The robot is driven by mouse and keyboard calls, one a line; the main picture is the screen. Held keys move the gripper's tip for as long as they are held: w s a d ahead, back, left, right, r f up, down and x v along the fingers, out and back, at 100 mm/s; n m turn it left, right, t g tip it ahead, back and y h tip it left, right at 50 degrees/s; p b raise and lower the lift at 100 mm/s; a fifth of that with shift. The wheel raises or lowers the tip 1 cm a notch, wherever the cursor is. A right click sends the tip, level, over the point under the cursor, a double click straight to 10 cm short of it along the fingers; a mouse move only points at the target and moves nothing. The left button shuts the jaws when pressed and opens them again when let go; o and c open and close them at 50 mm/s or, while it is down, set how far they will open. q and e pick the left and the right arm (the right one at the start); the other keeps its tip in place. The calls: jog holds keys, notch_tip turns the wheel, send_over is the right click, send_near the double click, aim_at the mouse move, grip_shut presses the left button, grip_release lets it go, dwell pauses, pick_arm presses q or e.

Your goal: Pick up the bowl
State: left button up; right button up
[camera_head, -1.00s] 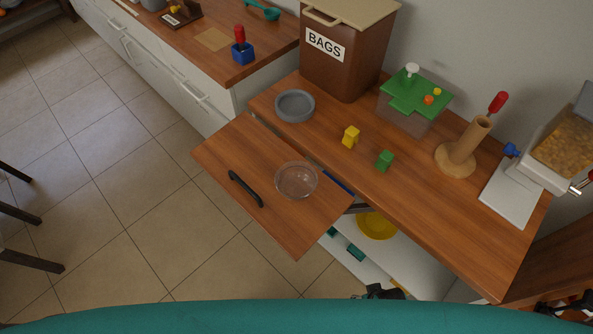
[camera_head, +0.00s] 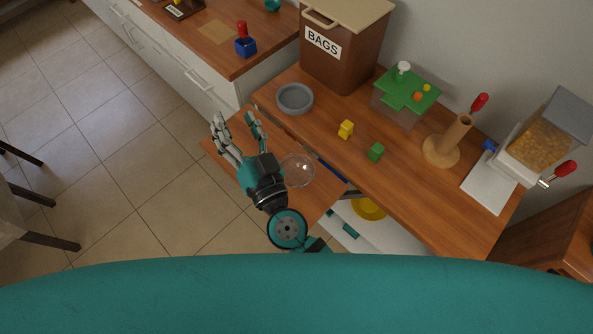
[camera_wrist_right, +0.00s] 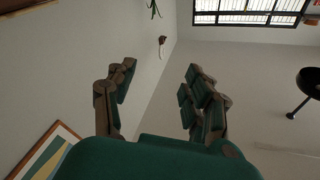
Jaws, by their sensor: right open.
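A clear glass bowl (camera_head: 298,170) stands on a lowered wooden panel (camera_head: 318,203) in front of the counter. A grey round bowl (camera_head: 294,98) stands on the counter behind it. My right gripper (camera_head: 235,122) is open and empty, over the left part of the panel. Its fingers point to the back left, and its palm and wrist are left of the glass bowl, overlapping its left edge in the picture. I cannot tell the height gap. In the right wrist view the open fingers (camera_wrist_right: 157,85) face a wall, with no bowl. My left gripper is not in view.
Yellow (camera_head: 346,129) and green (camera_head: 376,151) blocks stand on the counter (camera_head: 440,200). Beyond are a BAGS bin (camera_head: 345,50), a green-topped box (camera_head: 405,98), a wooden stand (camera_head: 443,148) and a cereal dispenser (camera_head: 540,140). A yellow dish (camera_head: 368,208) lies on the shelf below.

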jog(key=s+d+f+m+g+h, duration=0.1)
jog(key=s+f+g+h, duration=0.25)
jog(key=f+h, duration=0.45)
jog(key=s+d+f+g+h, duration=0.2)
jog(key=f+g+h, duration=0.2)
jog(key=f, duration=0.9)
jog(key=b, duration=1.1)
send_near(297, 173)
jog(key=shift+h, duration=0.4)
jog(key=w+a, duration=0.1)
jog(key=w+a+r, duration=0.1)
jog(key=a, duration=0.1)
jog(key=shift+w+a+r, duration=0.1)
jog(key=shift+w+a, duration=0.05)
jog(key=shift+a, duration=0.15)
jog(key=shift+w+d+f+b, duration=0.2)
jog(key=shift+w+b, duration=0.2)
jog(key=shift+w, duration=0.25)
jog(key=b+x, duration=0.2)
jog(key=b, duration=0.1)
jog(key=b+x, duration=0.2)
jog(key=b, duration=0.1)
jog(key=shift+w+f+b, duration=0.1)
jog(key=shift+f+b, duration=0.25)
jog(key=shift+f, duration=0.2)
jog(key=shift+w, duration=0.2)
jog(key=shift+r, duration=0.1)
jog(key=shift+c, duration=0.4)
